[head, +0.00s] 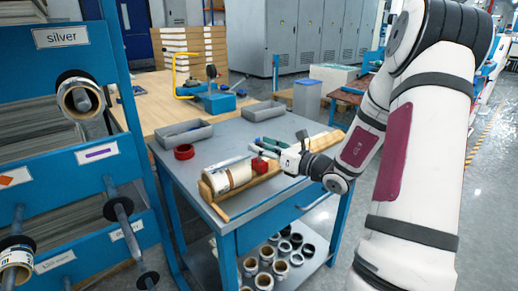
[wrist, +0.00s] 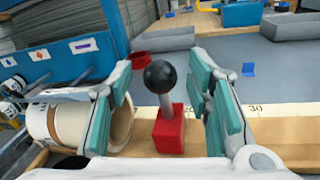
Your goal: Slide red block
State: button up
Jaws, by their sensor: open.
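The red block (head: 260,166) sits on the wooden rail at the front of the grey table. In the wrist view the red block (wrist: 169,131) carries a short metal rod topped by a black ball knob (wrist: 160,76). My gripper (head: 276,150) reaches in from the right at the block. In the wrist view my gripper (wrist: 167,105) is open, with one teal-padded finger on each side of the block and knob. Gaps show between the fingers and the knob. A cream roll (head: 228,177) lies on the rail just left of the block.
A red ring (head: 184,152) and grey trays (head: 185,134) stand behind on the grey table (head: 222,141). A blue rack (head: 60,150) with rolls on spindles stands at the left. A marked scale strip (wrist: 280,110) runs along the rail to the right.

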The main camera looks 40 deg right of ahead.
jog(key=shift+w+a, duration=0.15)
jog(key=shift+w, duration=0.55)
grip_shut()
jog(key=shift+s+a, duration=0.1)
jog(key=shift+a, duration=1.8)
grip_release()
